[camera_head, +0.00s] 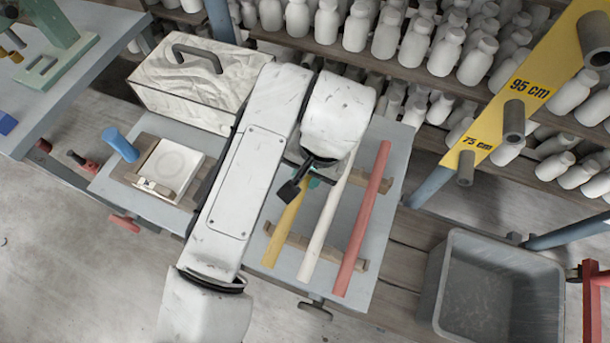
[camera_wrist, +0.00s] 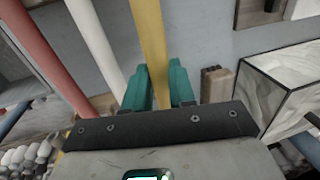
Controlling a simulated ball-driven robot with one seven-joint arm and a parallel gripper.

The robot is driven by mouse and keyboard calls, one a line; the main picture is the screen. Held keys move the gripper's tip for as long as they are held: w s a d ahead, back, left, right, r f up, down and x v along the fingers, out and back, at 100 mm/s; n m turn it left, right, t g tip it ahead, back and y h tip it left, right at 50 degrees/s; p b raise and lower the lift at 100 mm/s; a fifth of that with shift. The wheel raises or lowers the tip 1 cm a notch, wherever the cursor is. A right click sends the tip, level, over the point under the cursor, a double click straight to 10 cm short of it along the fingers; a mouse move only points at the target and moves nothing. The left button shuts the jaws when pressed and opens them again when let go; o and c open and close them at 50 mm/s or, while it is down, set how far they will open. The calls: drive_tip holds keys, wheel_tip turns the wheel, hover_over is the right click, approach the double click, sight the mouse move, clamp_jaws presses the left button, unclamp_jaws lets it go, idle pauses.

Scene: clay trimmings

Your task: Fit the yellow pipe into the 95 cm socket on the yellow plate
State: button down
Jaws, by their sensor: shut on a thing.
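The yellow pipe (camera_head: 285,227) lies along the table beside a white and a red pipe, at the left of the row. My gripper (camera_head: 313,181), with teal fingers, is shut on the yellow pipe near its far part, partly hidden under my arm. In the wrist view the yellow pipe (camera_wrist: 149,30) runs between the two teal fingers (camera_wrist: 160,72). I cannot tell whether it is lifted off its wooden rests. The yellow plate (camera_head: 493,128) slopes at the upper right, with grey tube sockets. The socket (camera_head: 514,113) just below the "95 cm" label is empty.
The white pipe (camera_head: 318,245) and red pipe (camera_head: 362,220) lie close by on wooden rests (camera_head: 358,264). A white box (camera_head: 175,85) and a small tray (camera_head: 165,170) with a blue cylinder (camera_head: 120,144) stand left. A grey bin (camera_head: 447,285) is lower right; bottle shelves are behind.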

sight(305, 180)
drive_tip(key=f, duration=0.1)
drive_tip(key=f+p, duration=0.1)
drive_tip(key=f, duration=0.1)
drive_tip(key=shift+w+a, duration=0.2)
drive_tip(key=shift+w, duration=0.2)
drive_tip(key=shift+f, duration=0.3)
drive_tip(key=shift+f, duration=0.15)
drive_tip(key=shift+f, duration=0.1)
drive_tip(key=c, duration=0.9)
unclamp_jaws()
drive_tip(key=shift+c, duration=0.2)
drive_tip(key=shift+f+b, duration=0.1)
drive_tip(key=shift+b, duration=0.25)
wheel_tip(305, 180, up, 11)
drive_tip(key=d, duration=0.2)
drive_tip(key=shift+s, duration=0.15)
